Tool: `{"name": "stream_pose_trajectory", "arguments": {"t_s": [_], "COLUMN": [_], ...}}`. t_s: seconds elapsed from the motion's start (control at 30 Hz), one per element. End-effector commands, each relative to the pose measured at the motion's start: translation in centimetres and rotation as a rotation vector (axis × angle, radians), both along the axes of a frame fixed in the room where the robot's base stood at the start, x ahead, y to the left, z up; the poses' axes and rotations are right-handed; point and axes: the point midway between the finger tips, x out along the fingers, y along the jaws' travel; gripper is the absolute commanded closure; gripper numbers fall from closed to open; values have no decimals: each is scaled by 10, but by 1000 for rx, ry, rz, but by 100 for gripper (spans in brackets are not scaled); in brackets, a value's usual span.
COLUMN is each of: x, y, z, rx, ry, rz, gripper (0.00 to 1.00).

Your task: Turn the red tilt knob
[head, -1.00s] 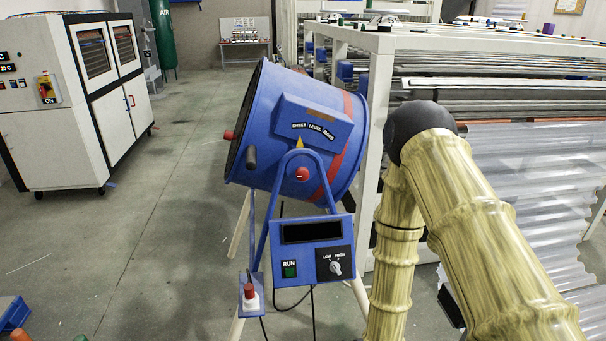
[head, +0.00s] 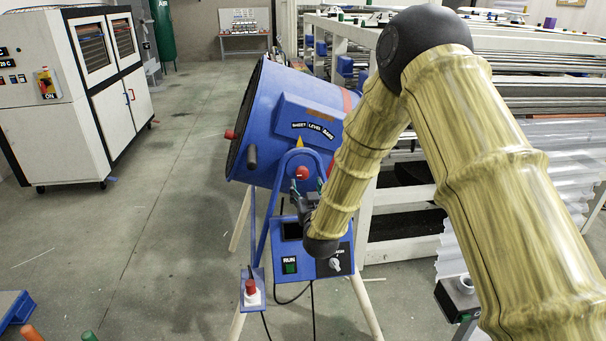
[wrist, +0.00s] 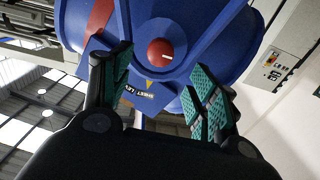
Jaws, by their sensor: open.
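The red tilt knob (head: 302,172) sits at the pivot on the side of the blue drum-shaped machine (head: 270,110), above the control box. In the wrist view the red knob (wrist: 160,52) shows round, with a small white mark, ahead of and between my fingers. My gripper (head: 309,186) is just below the knob, pointing up at it. In the wrist view my gripper (wrist: 158,75) is open, with teal pads on each side and nothing held. The knob looks clear of both pads; the exact gap is hard to tell.
A blue control box (head: 315,252) with a green RUN button hangs below, partly hidden by my arm. A red button (head: 250,287) sits on a small side plate. A white rack (head: 385,215) stands at right, a white cabinet (head: 75,95) at left.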

Motion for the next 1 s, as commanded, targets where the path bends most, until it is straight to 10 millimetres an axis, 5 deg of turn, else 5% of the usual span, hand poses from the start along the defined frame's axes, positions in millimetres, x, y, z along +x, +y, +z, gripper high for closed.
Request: {"name": "stream_pose_trajectory", "arguments": {"t_s": [0.5,0.97,1.0], "x": [73,82,82], "y": [6,7,7], "z": [1,-1,-1], "rx": [-1,-1,-1], "ry": [1,2,2], "rz": [1,1,1], "gripper": [40,40,48]}}
